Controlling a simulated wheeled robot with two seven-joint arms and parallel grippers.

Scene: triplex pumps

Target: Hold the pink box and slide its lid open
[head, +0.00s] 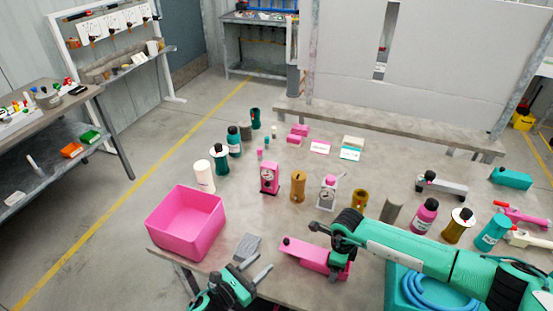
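A long, low pink box (306,254) lies near the table's front edge, with a small dark knob at its left end. Its right part is partly covered by my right gripper, so I cannot tell how the lid sits. My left gripper (257,269) is at the front edge, left of the pink box, with its fingers apart and nothing between them. My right gripper (327,243) reaches in from the right over the box's right part. Its fingers look spread, and I cannot tell whether one touches the box.
A large open pink bin (186,250) stands at the table's left corner. A grey patterned piece (248,244) lies beside my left gripper. Bottles, canisters and a pink pump (269,178) stand behind. A teal tray with blue hose (398,288) is at the front right.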

